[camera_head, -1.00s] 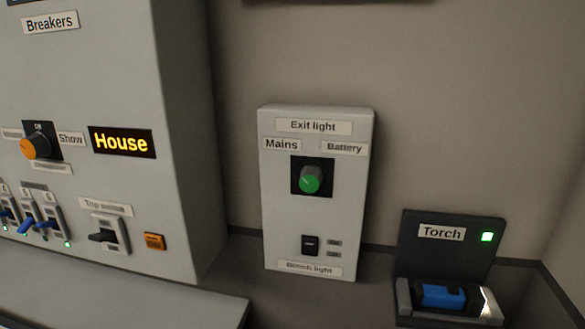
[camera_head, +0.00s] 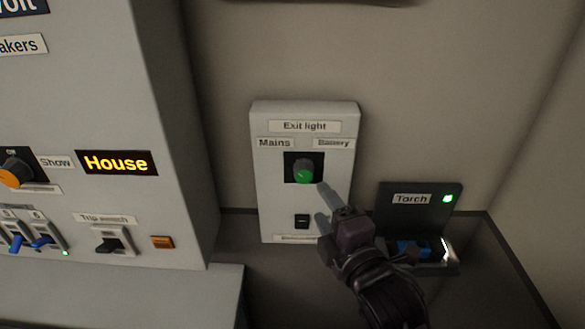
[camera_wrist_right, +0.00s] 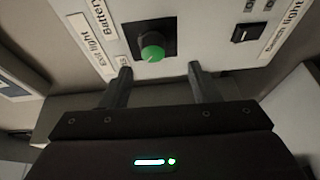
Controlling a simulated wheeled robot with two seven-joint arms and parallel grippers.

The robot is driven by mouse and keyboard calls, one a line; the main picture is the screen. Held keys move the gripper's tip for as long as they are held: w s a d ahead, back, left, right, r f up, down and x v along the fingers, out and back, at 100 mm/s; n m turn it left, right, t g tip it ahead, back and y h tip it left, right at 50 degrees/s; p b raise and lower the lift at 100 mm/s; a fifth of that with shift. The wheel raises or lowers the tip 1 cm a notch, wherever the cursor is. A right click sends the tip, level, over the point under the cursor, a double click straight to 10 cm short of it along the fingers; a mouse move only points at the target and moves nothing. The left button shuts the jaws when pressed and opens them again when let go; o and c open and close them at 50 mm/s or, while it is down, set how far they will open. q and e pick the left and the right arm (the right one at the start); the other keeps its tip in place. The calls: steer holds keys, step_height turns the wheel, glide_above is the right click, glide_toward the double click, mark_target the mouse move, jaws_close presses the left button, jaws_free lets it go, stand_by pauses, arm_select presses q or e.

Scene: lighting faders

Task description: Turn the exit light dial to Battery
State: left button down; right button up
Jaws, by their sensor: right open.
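The exit light dial (camera_head: 304,172) is a round knob with a green face on a black square plate. It sits on a pale box labelled Exit light (camera_head: 268,198), below the Mains label (camera_head: 274,143) and the Battery label (camera_head: 333,143). My right gripper (camera_head: 322,205) is open and empty, below and a little right of the dial in the head view. In the right wrist view the dial (camera_wrist_right: 152,50) lies beyond the two spread fingertips (camera_wrist_right: 160,71), between them and apart from both. I cannot make out which label the dial points to. My left gripper is out of view.
A dark torch holder (camera_head: 415,198) with a lit green lamp stands right of the box, partly behind my right arm. A black bench light switch (camera_head: 302,221) is below the dial. A large grey breaker cabinet (camera_head: 182,200) stands to the left.

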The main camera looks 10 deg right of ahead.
mark_target(307, 178)
steer(key=w+p, duration=0.1)
steer(key=w, duration=0.1)
steer(key=w+a+p, duration=0.1)
steer(key=w, duration=0.1)
steer(key=w+r+p, duration=0.1)
steer(key=w, duration=0.1)
steer(key=shift+w+a+r+p, duration=0.1)
steer(key=shift+w+a+p, duration=0.1)
steer(key=shift+w+p, duration=0.15)
steer(key=shift+w+a, duration=0.1)
steer(key=shift+w, duration=0.2)
steer(key=shift+c, duration=0.5)
